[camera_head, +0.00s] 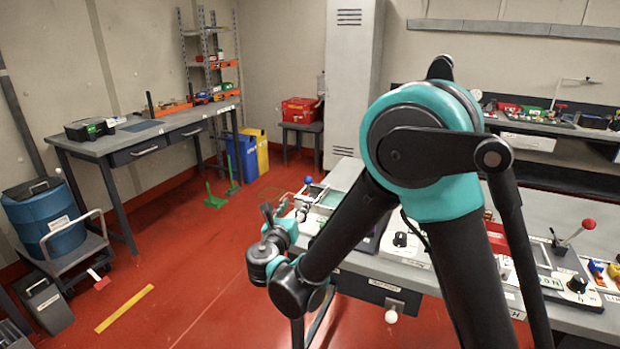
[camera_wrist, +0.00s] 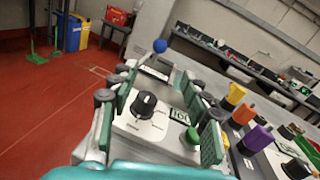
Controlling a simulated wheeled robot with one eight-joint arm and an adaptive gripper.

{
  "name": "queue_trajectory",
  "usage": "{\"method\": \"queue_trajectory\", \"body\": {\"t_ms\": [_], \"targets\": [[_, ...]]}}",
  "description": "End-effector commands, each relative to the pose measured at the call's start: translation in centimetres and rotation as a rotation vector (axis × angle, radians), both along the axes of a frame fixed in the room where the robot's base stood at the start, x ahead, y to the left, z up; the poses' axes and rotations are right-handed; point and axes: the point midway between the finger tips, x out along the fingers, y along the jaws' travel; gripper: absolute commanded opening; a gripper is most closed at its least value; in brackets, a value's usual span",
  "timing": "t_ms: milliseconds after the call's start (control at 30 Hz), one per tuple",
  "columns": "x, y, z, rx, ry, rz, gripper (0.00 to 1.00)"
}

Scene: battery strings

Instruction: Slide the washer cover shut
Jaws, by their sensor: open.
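I cannot pick out the washer cover with certainty in either view. A blue ball knob (camera_wrist: 160,46) on a thin stem stands at the far end of the bench unit ahead of my gripper; it also shows in the head view (camera_head: 308,180). My gripper (camera_wrist: 158,112) is open, with green pads on both sides and nothing held between them. In the head view my gripper (camera_head: 283,214) is over the left end of the grey bench. A white panel with a black dial (camera_wrist: 145,103) and a green button (camera_wrist: 190,135) lies below and between the fingers.
Orange, yellow and purple knobs (camera_wrist: 256,138) stand just right of my gripper in the wrist view. A red ball lever (camera_head: 588,224) is at the bench's right. The red floor (camera_head: 200,290) left of the bench is largely clear. A blue drum (camera_head: 45,225) stands on a cart at far left.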

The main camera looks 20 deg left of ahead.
Motion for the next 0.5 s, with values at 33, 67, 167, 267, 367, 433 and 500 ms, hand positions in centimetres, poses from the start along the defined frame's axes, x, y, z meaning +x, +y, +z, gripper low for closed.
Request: {"method": "queue_trajectory", "body": {"t_ms": [33, 67, 167, 267, 367, 433, 500], "targets": [[0.7, 0.0, 0.0, 0.0, 0.0, -0.002, 0.47], [1.1, 0.1, 0.0, 0.0, 0.001, -0.002, 0.47], [2.8, 0.2, 0.0, 0.0, 0.0, -0.003, 0.47], [4.8, 0.5, 0.0, 0.001, 0.001, -0.003, 0.47], [6.8, 0.7, 0.0, 0.001, 0.001, -0.003, 0.47], [8.2, 0.8, 0.0, 0.001, 0.0, -0.004, 0.47], [9.6, 1.0, 0.0, 0.001, 0.0, -0.004, 0.47]]}}
